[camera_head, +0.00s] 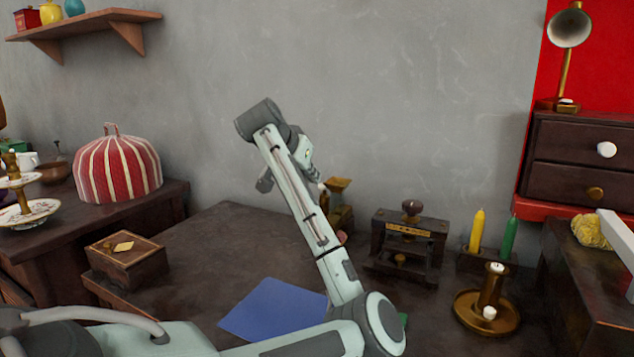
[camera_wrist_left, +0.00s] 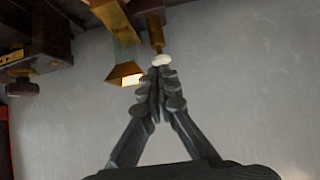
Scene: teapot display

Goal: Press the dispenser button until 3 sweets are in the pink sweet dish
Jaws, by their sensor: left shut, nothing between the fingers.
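The sweet dispenser (camera_head: 341,215) stands at the back of the dark table, partly behind my left arm, with a brass hopper (camera_head: 337,184) on top. In the left wrist view, which is upside down, the hopper (camera_wrist_left: 125,72) is beside a brass stem with a white button (camera_wrist_left: 162,60). My left gripper (camera_wrist_left: 158,75) is shut and empty, its fingertips at the button; whether they press it I cannot tell. A small pinkish bit (camera_head: 342,237) shows beside my arm below the dispenser; I cannot tell whether it is the dish or a sweet. No sweets can be counted.
A dark wooden press-like stand (camera_head: 408,243) is right of the dispenser. Yellow (camera_head: 476,230) and green (camera_head: 509,238) candles and a brass candle holder (camera_head: 488,311) stand farther right. A wooden box (camera_head: 127,262) is at left, a blue sheet (camera_head: 273,309) in front.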

